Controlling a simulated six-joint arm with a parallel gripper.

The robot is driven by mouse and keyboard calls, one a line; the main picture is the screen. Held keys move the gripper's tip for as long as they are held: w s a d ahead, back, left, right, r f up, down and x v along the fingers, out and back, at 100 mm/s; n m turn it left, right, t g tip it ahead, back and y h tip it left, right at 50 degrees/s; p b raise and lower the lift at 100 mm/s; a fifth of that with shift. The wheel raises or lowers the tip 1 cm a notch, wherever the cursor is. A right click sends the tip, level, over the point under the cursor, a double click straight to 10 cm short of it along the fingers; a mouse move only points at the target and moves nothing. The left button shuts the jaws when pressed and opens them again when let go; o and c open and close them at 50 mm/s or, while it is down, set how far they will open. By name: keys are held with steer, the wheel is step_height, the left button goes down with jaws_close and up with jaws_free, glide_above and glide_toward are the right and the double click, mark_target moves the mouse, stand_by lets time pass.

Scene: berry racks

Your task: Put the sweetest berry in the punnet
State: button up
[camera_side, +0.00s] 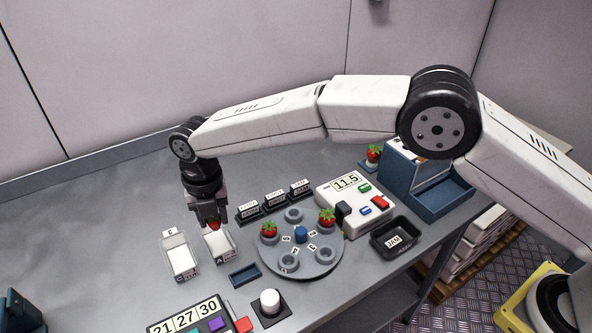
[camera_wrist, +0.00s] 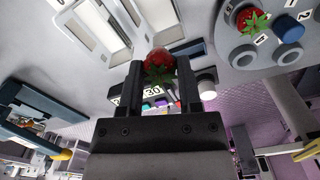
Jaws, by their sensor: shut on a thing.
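My gripper (camera_side: 209,213) is shut on a red strawberry (camera_side: 214,224) with a green leafy top. The berry also shows between my fingers in the wrist view (camera_wrist: 158,62). My gripper holds it over the back part of the right one of two white punnets (camera_side: 223,253); I cannot tell how high above it. The left white punnet (camera_side: 181,261) has a tag "C" and looks empty. Two more strawberries, one on the left (camera_side: 268,230) and one on the right (camera_side: 326,216), sit in cups of a grey round turntable (camera_side: 325,265).
A white meter (camera_side: 345,190) reads 11.5. A black "JAM" tray (camera_side: 393,238) stands right of the turntable. Another strawberry (camera_side: 374,152) is by a blue bin (camera_side: 440,200). A panel showing 21 27 30 (camera_side: 187,316), a white button (camera_side: 270,300) and a small blue tray (camera_side: 245,274) lie in front.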

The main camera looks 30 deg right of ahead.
steer(key=shift+f, duration=0.2)
steer(key=shift+f, duration=2.55)
steer(key=o, duration=0.7)
steer(key=shift+r, duration=3)
steer(key=shift+d, duration=0.1)
